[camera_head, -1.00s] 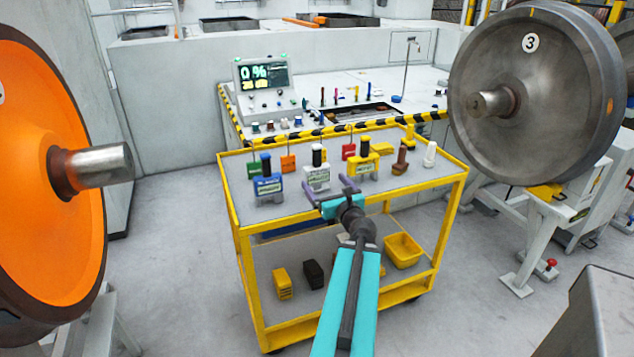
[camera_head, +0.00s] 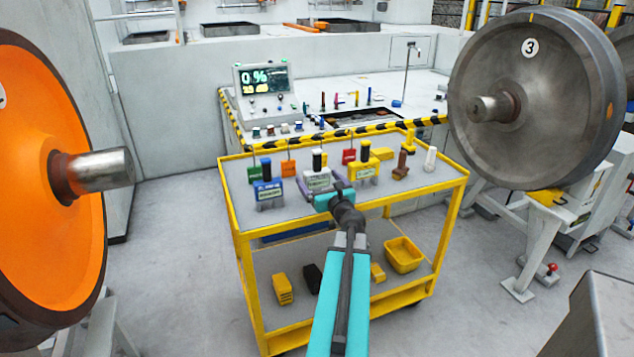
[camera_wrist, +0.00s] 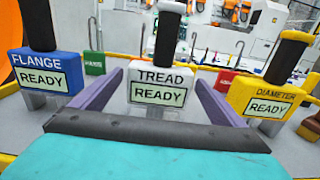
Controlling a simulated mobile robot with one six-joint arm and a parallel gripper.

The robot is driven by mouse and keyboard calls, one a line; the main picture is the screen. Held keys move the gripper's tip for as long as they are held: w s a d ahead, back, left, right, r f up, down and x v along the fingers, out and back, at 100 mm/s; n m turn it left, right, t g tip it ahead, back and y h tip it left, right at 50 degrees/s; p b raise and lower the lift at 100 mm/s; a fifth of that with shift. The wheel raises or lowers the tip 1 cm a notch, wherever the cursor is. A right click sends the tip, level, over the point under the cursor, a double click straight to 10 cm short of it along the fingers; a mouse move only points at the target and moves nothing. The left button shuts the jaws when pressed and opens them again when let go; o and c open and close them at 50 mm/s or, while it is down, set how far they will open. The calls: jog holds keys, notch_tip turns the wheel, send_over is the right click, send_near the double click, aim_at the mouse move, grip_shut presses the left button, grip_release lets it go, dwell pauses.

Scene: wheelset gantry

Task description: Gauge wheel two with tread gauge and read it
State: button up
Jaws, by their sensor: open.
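The white tread gauge (camera_head: 317,179) stands upright on the top shelf of the yellow cart, between a blue and a yellow gauge. In the wrist view the tread gauge (camera_wrist: 160,84) has a black handle and reads TREAD, READY. My gripper (camera_head: 323,186) is open in front of it, and its purple fingers (camera_wrist: 160,100) lie on either side of the gauge's lower part. I cannot tell whether they touch it. An orange wheel (camera_head: 50,190) stands at the left; its number is cut off. A grey wheel marked 3 (camera_head: 540,100) stands at the right.
The blue flange gauge (camera_wrist: 42,75) and yellow diameter gauge (camera_wrist: 265,98) stand close on each side. Coloured tags, a brown piece (camera_head: 403,165) and a white piece (camera_head: 430,160) share the cart (camera_head: 340,215). A console screen (camera_head: 262,78) shows 0 %.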

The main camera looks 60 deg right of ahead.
aim_at(313, 171)
jog(key=shift+p+x, duration=0.45)
jog(key=shift+x, duration=2.15)
jog(key=shift+r, duration=0.15)
jog(key=shift+a, duration=0.1)
jog(key=c, duration=1.4)
jog(key=shift+r, duration=0.15)
